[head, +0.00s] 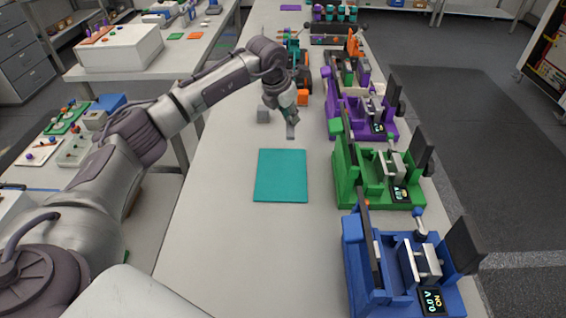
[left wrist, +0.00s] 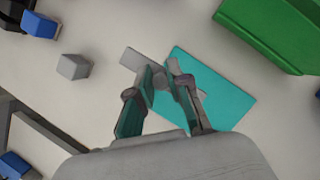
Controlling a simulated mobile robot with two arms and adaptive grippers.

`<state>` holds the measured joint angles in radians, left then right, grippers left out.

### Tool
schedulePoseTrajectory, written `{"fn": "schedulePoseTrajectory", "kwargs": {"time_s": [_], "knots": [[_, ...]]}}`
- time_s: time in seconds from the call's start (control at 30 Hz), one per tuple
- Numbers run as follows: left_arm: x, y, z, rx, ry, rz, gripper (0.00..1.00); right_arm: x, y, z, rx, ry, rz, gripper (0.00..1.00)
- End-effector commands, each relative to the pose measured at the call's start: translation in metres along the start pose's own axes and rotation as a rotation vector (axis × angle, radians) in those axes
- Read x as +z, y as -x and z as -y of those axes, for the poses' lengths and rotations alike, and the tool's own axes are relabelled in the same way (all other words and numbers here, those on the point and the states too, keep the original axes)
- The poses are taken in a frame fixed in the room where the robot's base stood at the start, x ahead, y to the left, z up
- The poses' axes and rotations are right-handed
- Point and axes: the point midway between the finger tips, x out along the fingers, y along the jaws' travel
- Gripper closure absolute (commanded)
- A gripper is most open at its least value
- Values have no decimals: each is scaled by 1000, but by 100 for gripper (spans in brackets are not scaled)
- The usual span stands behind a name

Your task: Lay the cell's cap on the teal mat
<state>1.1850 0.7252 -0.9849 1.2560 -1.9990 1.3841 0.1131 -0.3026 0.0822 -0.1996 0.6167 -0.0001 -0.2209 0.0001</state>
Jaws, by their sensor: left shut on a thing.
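The teal mat (head: 281,180) lies flat and empty on the long light bench. It also shows in the left wrist view (left wrist: 228,88), partly behind the fingers. My left gripper (head: 290,122) is just beyond the mat's far edge in the head view, pointing down. It is shut on a small grey bar-like piece (left wrist: 133,60), which looks like the cap. In the left wrist view this piece crosses between the fingers of my left gripper (left wrist: 170,82) and overlaps the mat's edge in the picture. Its height above the bench is hard to tell. My right gripper is not in view.
A grey block (head: 263,116) stands left of my gripper. Green (head: 345,187), blue (head: 357,262) and purple (head: 340,122) cycler stations line the bench's right side. An orange block (head: 302,97) lies farther back. The bench in front of the mat is clear.

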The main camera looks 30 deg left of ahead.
Motion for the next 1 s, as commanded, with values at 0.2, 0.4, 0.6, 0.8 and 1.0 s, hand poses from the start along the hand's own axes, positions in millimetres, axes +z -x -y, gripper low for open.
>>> {"fn": "schedulePoseTrajectory", "kwargs": {"time_s": [0.2,0.4,0.6,0.8,1.0], "knots": [[-54,-7,25,0,-3,-6,100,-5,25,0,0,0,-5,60],[-83,-15,39,1,-1,-2,100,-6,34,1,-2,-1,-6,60],[-93,-27,43,-1,1,-4,100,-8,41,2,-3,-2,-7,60],[-103,-52,43,-1,1,-2,100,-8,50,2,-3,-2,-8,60],[-104,-55,43,0,0,0,100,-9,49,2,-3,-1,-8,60]]}}
